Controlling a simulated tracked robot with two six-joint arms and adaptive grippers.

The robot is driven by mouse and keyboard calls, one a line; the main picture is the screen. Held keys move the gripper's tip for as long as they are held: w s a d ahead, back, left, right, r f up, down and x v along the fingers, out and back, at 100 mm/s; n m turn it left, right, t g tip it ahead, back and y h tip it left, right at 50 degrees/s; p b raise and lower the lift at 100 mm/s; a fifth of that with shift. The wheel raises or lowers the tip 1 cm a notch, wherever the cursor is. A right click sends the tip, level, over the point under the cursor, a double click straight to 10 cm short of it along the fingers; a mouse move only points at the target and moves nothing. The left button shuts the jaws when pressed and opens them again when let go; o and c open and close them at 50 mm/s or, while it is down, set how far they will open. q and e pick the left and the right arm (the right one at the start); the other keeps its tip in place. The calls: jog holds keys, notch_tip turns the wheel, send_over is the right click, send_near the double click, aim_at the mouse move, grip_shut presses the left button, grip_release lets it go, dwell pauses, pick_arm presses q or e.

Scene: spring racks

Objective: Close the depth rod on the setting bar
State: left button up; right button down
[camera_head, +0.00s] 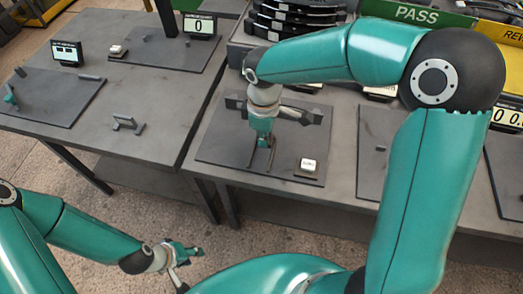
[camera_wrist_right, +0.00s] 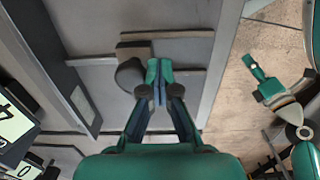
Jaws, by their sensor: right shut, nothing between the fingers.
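My right gripper (camera_head: 263,140) is shut and empty, low over a dark grey plate (camera_head: 222,148) on the right-hand table. A dark bar fixture (camera_head: 298,115), likely the setting bar, stands on this plate, partly hidden behind the gripper. In the right wrist view the shut fingertips (camera_wrist_right: 158,72) are beside a dark round part (camera_wrist_right: 130,74) and over a long bar (camera_wrist_right: 186,80). A thinner rod-like piece (camera_wrist_right: 182,34) runs roughly parallel to the bar; I cannot tell whether it is the depth rod. My left gripper (camera_head: 186,252) hangs away from the tables; its opening is unclear.
A small white button block (camera_head: 308,165) sits at the plate's front right. The left table carries plates, a bracket (camera_head: 128,124) and a display reading 0 (camera_head: 199,25). Stacked black trays (camera_head: 290,18) stand behind. A green PASS sign (camera_head: 418,14) is at the back.

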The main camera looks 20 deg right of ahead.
jog(key=shift+w+r, duration=0.1)
jog(key=shift+r, duration=0.05)
dwell(0.8)
notch_tip(320, 180, up, 7)
jog(key=p, duration=0.5)
jog(key=shift+p, duration=0.3)
jog(key=shift+f, duration=0.2)
dwell(0.5)
